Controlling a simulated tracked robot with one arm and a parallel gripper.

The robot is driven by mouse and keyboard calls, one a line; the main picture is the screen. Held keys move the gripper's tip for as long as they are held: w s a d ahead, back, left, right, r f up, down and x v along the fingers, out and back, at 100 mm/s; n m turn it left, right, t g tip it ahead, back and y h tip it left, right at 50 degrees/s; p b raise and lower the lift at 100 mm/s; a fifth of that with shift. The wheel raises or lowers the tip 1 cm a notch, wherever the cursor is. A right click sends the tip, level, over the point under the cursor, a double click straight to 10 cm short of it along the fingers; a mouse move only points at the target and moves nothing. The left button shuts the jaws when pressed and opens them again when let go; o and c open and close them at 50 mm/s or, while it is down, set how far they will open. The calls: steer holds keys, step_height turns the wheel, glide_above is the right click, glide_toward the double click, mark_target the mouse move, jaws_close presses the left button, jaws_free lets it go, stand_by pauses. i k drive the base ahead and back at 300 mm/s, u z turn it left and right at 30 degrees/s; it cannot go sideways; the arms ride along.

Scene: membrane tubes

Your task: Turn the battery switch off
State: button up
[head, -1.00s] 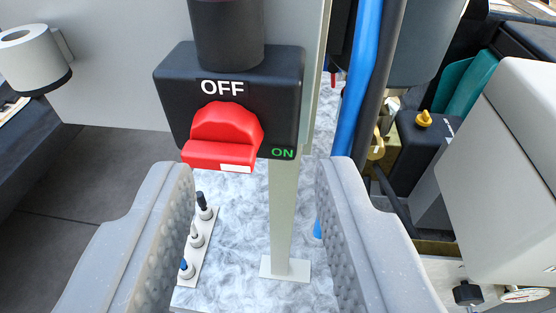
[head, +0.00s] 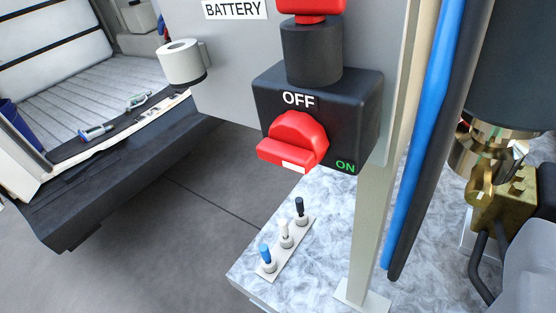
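The battery switch is a black box (head: 354,122) on a grey panel, marked OFF at the top and ON in green at its lower right. Its red knob (head: 297,140) sits on the front face below OFF, with a small white mark on its lower edge. A BATTERY label (head: 235,9) is on the panel at the upper left. A light grey rounded shape at the lower right edge looks like part of my gripper (head: 525,265), apart from the knob. Its fingertips are out of frame, so its opening is hidden.
A black cylinder (head: 311,55) with a red top stands above the box. Toggle switches (head: 285,233) stand on a marbled surface below. A post (head: 372,235), blue tube (head: 425,140) and brass fitting (head: 500,195) are to the right. Open floor lies left.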

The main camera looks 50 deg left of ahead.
mark_target(295, 141)
steer(key=u, duration=0.05)
steer(key=k, duration=1.65)
steer(key=u, duration=0.65)
steer(key=i, duration=1.05)
steer(key=z, duration=0.05)
